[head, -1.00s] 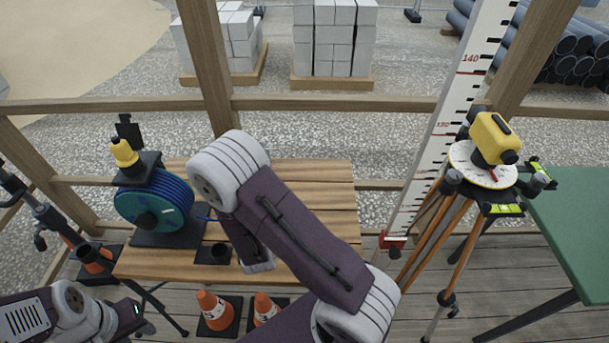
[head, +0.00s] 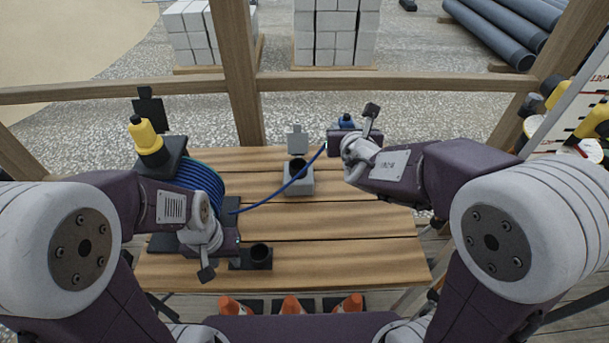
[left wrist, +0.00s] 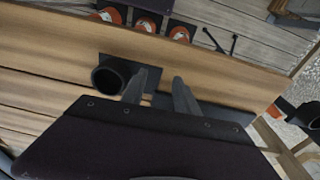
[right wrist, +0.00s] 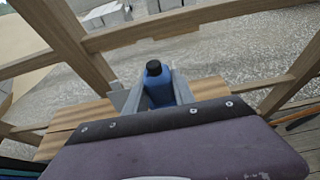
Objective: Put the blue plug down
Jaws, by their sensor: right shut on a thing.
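The blue plug (head: 346,121) is held by my right gripper (head: 350,136) above the far right part of the wooden bench (head: 340,254). In the right wrist view, the plug (right wrist: 160,90) stands between the two fingers, its black end up. A blue cable (head: 277,196) runs from it to the blue cable reel (head: 203,183) at the left. My left gripper (left wrist: 160,85) is open and empty over the near left of the bench, beside a black cup holder (head: 259,257). A grey holder with a dark round hole (head: 298,182) stands on the bench's far middle.
Wooden rails (head: 420,83) run behind the bench. Orange cones (head: 292,306) stand below its near edge. The bench's middle and right are mostly clear.

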